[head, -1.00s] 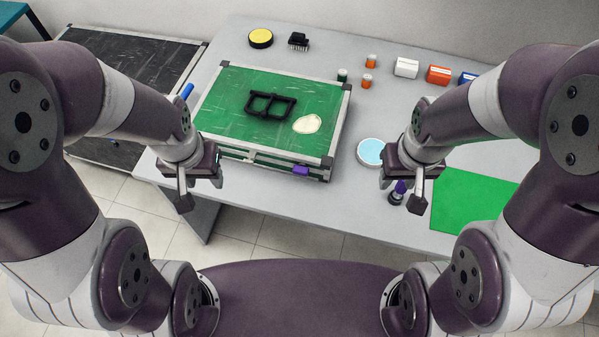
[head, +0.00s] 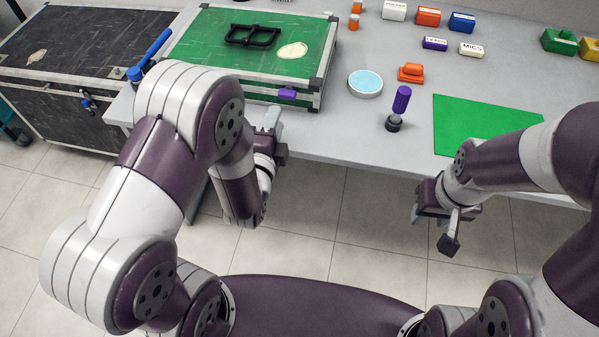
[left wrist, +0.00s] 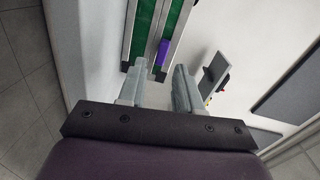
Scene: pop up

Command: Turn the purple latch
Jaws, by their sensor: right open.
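The purple latch (head: 287,93) is on the front side of the green-topped case (head: 215,54), near its right corner. It also shows in the left wrist view (left wrist: 162,55), just beyond and between my fingertips. My left gripper (head: 272,118) is in front of the case, just below and left of the latch. In the left wrist view its two fingers (left wrist: 158,76) are apart with nothing between them. No contact with the latch can be seen. My right gripper (head: 432,226) is open and empty, in front of the table edge, far from the latch.
A black frame (head: 253,36) and a cream patch (head: 292,50) are on the case top. Right of it are a blue-topped disc (head: 365,82), a purple-handled tool (head: 400,105) and a green sheet (head: 482,127). A dark case (head: 70,70) stands left. The table front between is clear.

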